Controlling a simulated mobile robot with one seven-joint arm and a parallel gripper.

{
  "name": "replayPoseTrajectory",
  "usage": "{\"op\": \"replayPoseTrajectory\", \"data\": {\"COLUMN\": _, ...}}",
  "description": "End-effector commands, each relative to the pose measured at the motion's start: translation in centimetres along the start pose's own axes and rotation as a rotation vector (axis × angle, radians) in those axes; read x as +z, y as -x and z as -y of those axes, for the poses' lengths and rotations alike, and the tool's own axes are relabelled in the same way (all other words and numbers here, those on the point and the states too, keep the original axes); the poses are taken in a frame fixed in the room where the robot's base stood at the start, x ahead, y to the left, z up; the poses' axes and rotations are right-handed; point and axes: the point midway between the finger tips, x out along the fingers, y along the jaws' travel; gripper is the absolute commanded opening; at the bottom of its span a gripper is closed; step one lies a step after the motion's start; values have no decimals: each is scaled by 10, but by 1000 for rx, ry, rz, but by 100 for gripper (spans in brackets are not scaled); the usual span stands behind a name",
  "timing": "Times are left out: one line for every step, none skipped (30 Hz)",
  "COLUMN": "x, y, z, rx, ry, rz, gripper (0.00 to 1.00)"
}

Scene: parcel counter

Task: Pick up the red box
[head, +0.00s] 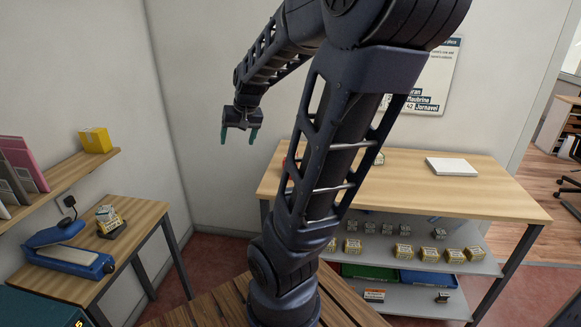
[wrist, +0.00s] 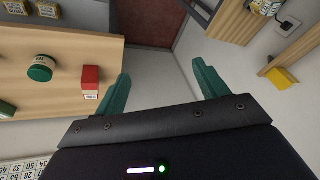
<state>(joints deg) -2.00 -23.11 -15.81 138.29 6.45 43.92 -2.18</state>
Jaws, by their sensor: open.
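The red box (wrist: 91,78) stands on the wooden counter top in the wrist view, near the counter's edge, with a white label low on one side. In the head view my arm hides most or all of it. My gripper (wrist: 163,72) is open and empty, its two green fingers spread wide. In the wrist view the red box lies left of the left finger, outside the gap between the fingers. In the head view my gripper (head: 239,134) hangs in the air in front of the back wall, left of the counter and above its top.
A jar with a green lid (wrist: 41,68) stands left of the red box. The counter (head: 480,190) also holds a white slab (head: 452,167); small boxes fill its lower shelves. A yellow box (head: 95,140) sits on the wall shelf at left, above a side table with a blue device (head: 62,254).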

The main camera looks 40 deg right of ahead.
Motion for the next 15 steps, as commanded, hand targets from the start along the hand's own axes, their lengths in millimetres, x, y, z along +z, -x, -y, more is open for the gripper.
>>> {"op": "replayPoseTrajectory", "data": {"x": -10, "y": -10, "z": -9, "rx": 4, "ry": -28, "rz": 6, "gripper": 73}}
{"op": "replayPoseTrajectory", "data": {"x": -17, "y": -15, "z": -14, "rx": 7, "ry": -45, "rz": 5, "gripper": 73}}
{"op": "replayPoseTrajectory", "data": {"x": -25, "y": -21, "z": -21, "rx": 10, "ry": -67, "rz": 5, "gripper": 73}}
{"op": "replayPoseTrajectory", "data": {"x": -31, "y": -26, "z": -27, "rx": 14, "ry": -85, "rz": 4, "gripper": 73}}
{"op": "replayPoseTrajectory", "data": {"x": -36, "y": -31, "z": -33, "rx": 18, "ry": -102, "rz": 3, "gripper": 73}}
{"op": "replayPoseTrajectory", "data": {"x": -44, "y": -38, "z": -42, "rx": 25, "ry": -123, "rz": 2, "gripper": 73}}
{"op": "replayPoseTrajectory", "data": {"x": -50, "y": -43, "z": -48, "rx": 32, "ry": -140, "rz": 0, "gripper": 73}}
{"op": "replayPoseTrajectory", "data": {"x": -55, "y": -48, "z": -55, "rx": 38, "ry": -157, "rz": -1, "gripper": 73}}
{"op": "replayPoseTrajectory", "data": {"x": -61, "y": -55, "z": -64, "rx": 47, "ry": -179, "rz": -4, "gripper": 73}}
{"op": "replayPoseTrajectory", "data": {"x": -66, "y": -61, "z": -71, "rx": 56, "ry": -194, "rz": -5, "gripper": 73}}
{"op": "replayPoseTrajectory", "data": {"x": -71, "y": -65, "z": -79, "rx": 64, "ry": -210, "rz": -7, "gripper": 73}}
{"op": "replayPoseTrajectory", "data": {"x": -77, "y": -72, "z": -88, "rx": 77, "ry": -230, "rz": -11, "gripper": 73}}
{"op": "replayPoseTrajectory", "data": {"x": -81, "y": -78, "z": -96, "rx": 87, "ry": -245, "rz": -12, "gripper": 73}}
{"op": "replayPoseTrajectory", "data": {"x": -85, "y": -82, "z": -103, "rx": 97, "ry": -260, "rz": -15, "gripper": 73}}
{"op": "replayPoseTrajectory", "data": {"x": -91, "y": -89, "z": -114, "rx": 113, "ry": -278, "rz": -20, "gripper": 73}}
